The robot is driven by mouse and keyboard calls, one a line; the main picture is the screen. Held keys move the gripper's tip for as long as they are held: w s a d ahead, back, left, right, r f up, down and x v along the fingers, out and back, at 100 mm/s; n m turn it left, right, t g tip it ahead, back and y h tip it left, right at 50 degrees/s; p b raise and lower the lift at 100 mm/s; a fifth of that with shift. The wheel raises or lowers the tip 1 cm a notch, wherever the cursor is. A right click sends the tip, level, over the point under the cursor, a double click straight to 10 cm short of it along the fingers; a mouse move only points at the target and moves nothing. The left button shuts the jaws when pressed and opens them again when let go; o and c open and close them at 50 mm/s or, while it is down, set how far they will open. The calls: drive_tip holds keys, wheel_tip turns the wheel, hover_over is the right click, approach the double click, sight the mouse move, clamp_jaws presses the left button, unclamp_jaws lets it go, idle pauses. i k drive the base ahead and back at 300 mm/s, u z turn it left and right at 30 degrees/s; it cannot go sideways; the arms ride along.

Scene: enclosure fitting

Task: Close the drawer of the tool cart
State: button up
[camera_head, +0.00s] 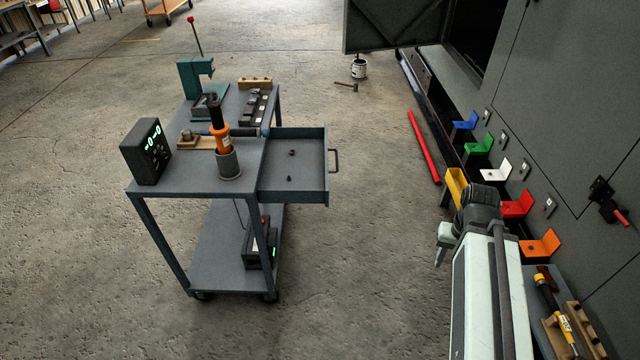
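The tool cart (150,184) stands left of centre, a grey two-shelf cart on castors. Its drawer (312,192) is pulled out on the right side, with a dark handle (335,161) on its outer face. Two small dark items lie in the drawer. My arm comes up from the lower right, and my gripper (441,245) is at its end, right of the drawer and well apart from it. The gripper is mostly hidden behind the wrist, so whether its fingers are open does not show.
A grey enclosure (560,110) with coloured brackets runs along the right, close to my arm. A red bar (424,147), a hammer (346,86) and a can (358,69) are on the floor. Tools stand on the cart top. The floor between drawer and arm is clear.

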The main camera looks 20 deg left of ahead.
sight(301, 177)
drive_tip(key=z, duration=0.6)
drive_tip(key=i, duration=1.5)
drive_tip(key=u, duration=0.85)
drive_tip(key=k, duration=0.45)
drive_tip(key=u, duration=0.2)
